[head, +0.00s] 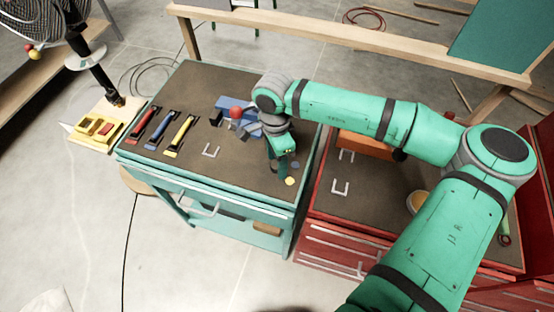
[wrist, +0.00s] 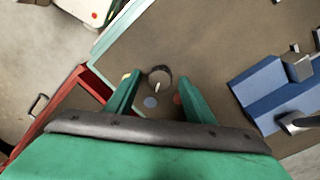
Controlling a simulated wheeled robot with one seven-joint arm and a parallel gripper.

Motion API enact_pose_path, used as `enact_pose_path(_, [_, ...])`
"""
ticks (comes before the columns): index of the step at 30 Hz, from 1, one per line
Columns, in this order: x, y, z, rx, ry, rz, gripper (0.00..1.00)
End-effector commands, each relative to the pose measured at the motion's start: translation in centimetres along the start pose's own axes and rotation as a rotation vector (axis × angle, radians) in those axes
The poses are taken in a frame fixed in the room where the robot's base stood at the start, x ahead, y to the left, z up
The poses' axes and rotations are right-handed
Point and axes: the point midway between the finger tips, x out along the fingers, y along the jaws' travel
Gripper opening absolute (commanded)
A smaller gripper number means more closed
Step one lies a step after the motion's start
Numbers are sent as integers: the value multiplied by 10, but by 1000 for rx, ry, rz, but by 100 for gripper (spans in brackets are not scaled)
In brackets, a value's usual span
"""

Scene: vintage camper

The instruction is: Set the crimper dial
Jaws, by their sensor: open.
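A small round dark dial (wrist: 161,76) with a white pointer mark sits on the brown bench top (wrist: 190,40) in the wrist view. Coloured dots lie around it: a blue dot (wrist: 151,102), a red dot (wrist: 178,99) and a yellow dot partly behind a finger. My gripper (wrist: 158,86) is open above the bench, with one green finger on each side of the dial. I cannot tell whether the fingers touch it. In the head view my gripper (head: 281,170) points down at the bench's right front part and hides the dial. The yellow dot (head: 290,181) shows beside it.
A blue device (head: 229,105) with a red ball stands behind my gripper; its blue base (wrist: 262,98) is at right in the wrist view. Red, blue and yellow-handled tools (head: 178,136) lie at left. A red cabinet (head: 345,245) adjoins the teal bench (head: 185,180) at right.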

Motion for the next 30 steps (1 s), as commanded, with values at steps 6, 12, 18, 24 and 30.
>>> enact_pose_path(6, [-11, -1, -1, 1, 3, -3, 49])
enact_pose_path(12, [-46, -1, -1, 0, 5, -3, 49])
enact_pose_path(18, [-82, -1, 1, -3, 3, -2, 49])
enact_pose_path(24, [-103, -1, 3, -6, 0, 0, 49])
enact_pose_path(30, [-108, 0, 2, -3, 0, 0, 49])
